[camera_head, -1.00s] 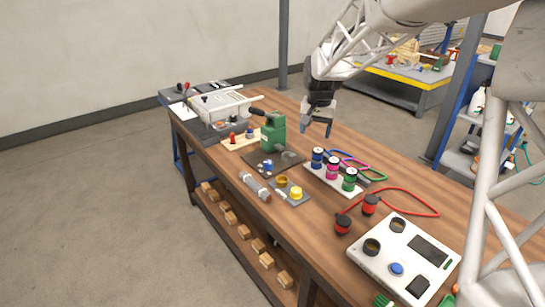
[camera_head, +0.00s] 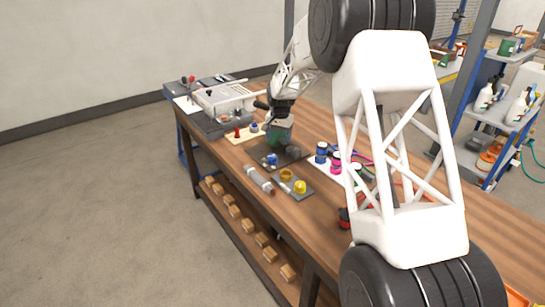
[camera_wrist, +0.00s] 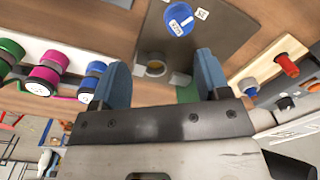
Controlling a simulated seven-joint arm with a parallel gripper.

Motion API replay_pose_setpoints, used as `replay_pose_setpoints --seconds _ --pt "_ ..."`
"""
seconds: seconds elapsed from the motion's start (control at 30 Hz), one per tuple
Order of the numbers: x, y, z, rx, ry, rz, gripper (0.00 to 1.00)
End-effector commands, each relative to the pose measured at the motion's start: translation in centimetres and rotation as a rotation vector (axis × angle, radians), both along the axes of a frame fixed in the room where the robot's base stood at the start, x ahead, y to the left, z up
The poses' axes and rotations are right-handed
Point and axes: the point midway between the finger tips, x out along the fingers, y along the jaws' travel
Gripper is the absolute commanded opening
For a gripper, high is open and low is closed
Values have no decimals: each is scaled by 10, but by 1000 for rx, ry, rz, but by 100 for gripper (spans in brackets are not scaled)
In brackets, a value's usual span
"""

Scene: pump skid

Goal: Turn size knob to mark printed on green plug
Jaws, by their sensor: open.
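A small blue knob with a white printed top (camera_wrist: 180,18) stands on a dark plate beside a small white label; it also shows in the head view (camera_head: 270,160). I cannot surely tell that it is the size knob. The green machine (camera_head: 280,136) stands on this plate, partly hidden by my gripper. The green plug (camera_wrist: 9,54) is at the left edge of the wrist view, beside the magenta plug (camera_wrist: 46,75) and blue plug (camera_wrist: 91,77); its mark is unreadable. My gripper (camera_wrist: 160,80) is open and empty above the machine, fingers pointing down toward the plate.
A grey cylinder (camera_head: 258,179) and a small plate with a yellow knob (camera_head: 300,187) lie near the front edge. A board with a red peg (camera_wrist: 287,65) and a white fixture (camera_head: 225,98) are beyond the machine. My arm hides the table's right part.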

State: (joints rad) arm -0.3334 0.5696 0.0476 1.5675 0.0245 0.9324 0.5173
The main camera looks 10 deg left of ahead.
Motion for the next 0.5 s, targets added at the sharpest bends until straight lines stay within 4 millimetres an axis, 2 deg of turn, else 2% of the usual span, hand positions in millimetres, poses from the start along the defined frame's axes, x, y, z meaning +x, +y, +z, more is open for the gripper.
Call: replay_pose_setpoints --seconds 0.1,0.2,0.5 --pt "11 14 -19 -2 7 -4 69" --pt "17 22 -28 -2 10 -8 69" --pt "21 27 -35 -2 12 -11 69"
